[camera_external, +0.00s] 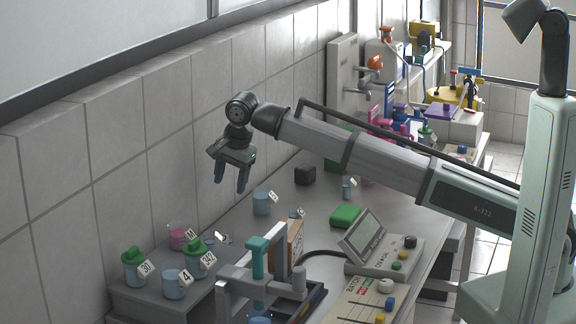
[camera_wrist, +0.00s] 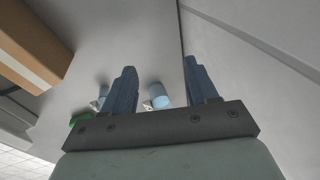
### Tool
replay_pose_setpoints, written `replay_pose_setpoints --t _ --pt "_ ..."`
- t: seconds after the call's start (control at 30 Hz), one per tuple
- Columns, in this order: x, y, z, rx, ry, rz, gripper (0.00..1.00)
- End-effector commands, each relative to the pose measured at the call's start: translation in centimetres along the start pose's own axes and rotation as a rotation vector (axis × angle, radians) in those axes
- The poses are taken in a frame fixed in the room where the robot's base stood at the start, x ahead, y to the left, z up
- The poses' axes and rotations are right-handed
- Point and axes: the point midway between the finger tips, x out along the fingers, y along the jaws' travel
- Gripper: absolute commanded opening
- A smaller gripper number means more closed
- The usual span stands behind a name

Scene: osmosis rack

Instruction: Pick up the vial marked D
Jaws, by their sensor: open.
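I cannot read a letter D on any label. Candidates are a small tagged vial (camera_external: 347,188) on the table right of the dark cube, a small tagged piece (camera_external: 296,213) near the tan box, and a clear tagged piece (camera_external: 222,238) lying near the pink jar. My gripper (camera_external: 230,184) is open and empty, pointing down in the air near the tiled wall. In the wrist view, my fingers (camera_wrist: 160,66) stand apart, with a light-blue cylinder (camera_wrist: 160,95) and its white tag showing between them, farther off. A smaller tagged item (camera_wrist: 103,92) is partly hidden by the left finger.
A light-blue tagged cup (camera_external: 262,203) stands on the table. Green-lidded jars (camera_external: 134,268), a blue jar (camera_external: 174,284) and a pink jar (camera_external: 178,237) stand at the lower left. A grey frame with a teal post (camera_external: 258,258), a tan box (camera_external: 286,240) and a console (camera_external: 382,243) crowd the front.

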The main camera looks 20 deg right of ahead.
Motion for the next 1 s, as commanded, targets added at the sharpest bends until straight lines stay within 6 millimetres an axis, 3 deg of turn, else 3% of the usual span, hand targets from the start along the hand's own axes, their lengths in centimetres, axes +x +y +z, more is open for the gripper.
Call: replay_pose_setpoints --t 0.03,0.1,0.3,0.43,0.8,1.0 --pt "-0.7 0.2 2.6 0.006 -0.027 0.051 0.58" --pt "-1.5 1.2 5.3 0.018 -0.056 0.121 0.58" --pt "-2.9 3.1 9.4 0.031 -0.092 0.238 0.58" --pt "-2.3 3.8 9.9 0.034 -0.094 0.256 0.58" --pt "3.5 5.2 10.3 0.033 -0.094 0.254 0.58" --pt "5.0 5.5 10.5 0.033 -0.094 0.253 0.58"
